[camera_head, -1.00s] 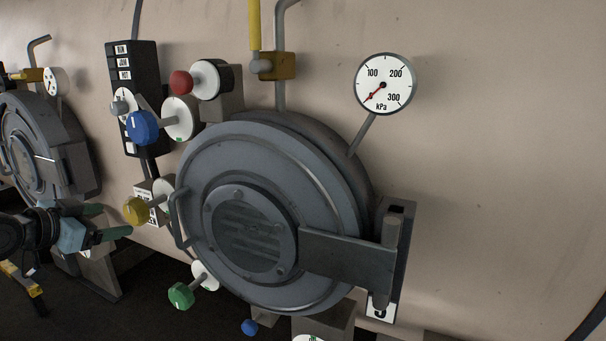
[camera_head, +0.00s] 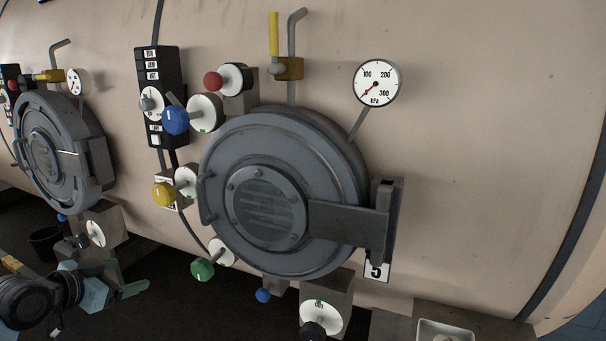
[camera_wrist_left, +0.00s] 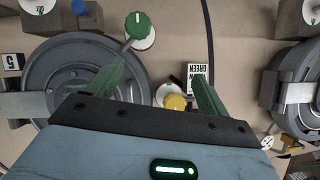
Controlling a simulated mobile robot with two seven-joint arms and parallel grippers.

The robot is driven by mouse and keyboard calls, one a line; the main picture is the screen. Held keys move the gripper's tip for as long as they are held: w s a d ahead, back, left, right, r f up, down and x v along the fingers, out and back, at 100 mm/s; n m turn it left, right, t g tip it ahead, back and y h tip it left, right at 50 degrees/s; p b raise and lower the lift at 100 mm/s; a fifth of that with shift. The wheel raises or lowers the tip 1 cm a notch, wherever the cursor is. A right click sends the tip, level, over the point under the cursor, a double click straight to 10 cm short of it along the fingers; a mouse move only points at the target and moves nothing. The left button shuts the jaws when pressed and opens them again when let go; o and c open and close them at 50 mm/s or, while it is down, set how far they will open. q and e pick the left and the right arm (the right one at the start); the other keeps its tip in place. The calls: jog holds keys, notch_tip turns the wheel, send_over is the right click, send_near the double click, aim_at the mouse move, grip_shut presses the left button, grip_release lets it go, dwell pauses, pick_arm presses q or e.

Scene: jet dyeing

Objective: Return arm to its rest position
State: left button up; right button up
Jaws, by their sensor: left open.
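My left gripper (camera_head: 128,279) is low at the left in the head view, its arm coming in from the lower left. Its green fingers stand apart and empty, away from the machine's round door (camera_head: 262,200). In the left wrist view the two fingers of the left gripper (camera_wrist_left: 162,85) are spread, with nothing between them touching either one. A green knob (camera_wrist_left: 138,25) and a yellow knob (camera_wrist_left: 175,102) show beyond the fingers. My right gripper is not in view.
A pressure gauge (camera_head: 377,83), a yellow-handled valve (camera_head: 274,35) and red (camera_head: 213,82), blue (camera_head: 175,120), yellow (camera_head: 164,194) and green (camera_head: 202,269) knobs stick out around the door. A second round door (camera_head: 48,155) is at the left. Dark floor is below.

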pick_arm(q)
jog(key=s+d+f+n+g, duration=0.1)
jog(key=s+d+f, duration=0.2)
jog(key=s+f, duration=0.35)
jog(key=s+d+f, duration=0.4)
jog(key=f, duration=0.6)
jog(key=s+d+f+n+g, duration=0.1)
jog(key=s+d+f, duration=0.3)
jog(key=f, duration=0.5)
jog(key=s+d+f, duration=0.2)
jog(key=s+f, duration=0.1)
jog(key=s, duration=0.5)
jog(key=s+d+f+n+g+y, duration=0.1)
jog(key=s+d+f, duration=0.2)
jog(key=s, duration=0.6)
jog(key=s+d+f+n, duration=0.1)
jog(key=s+d+f, duration=0.1)
jog(key=s, duration=0.7)
jog(key=shift+d+f+g+y, duration=0.15)
jog(key=shift+f+g+y, duration=0.15)
jog(key=shift+f, duration=0.6)
jog(key=shift+w, duration=0.1)
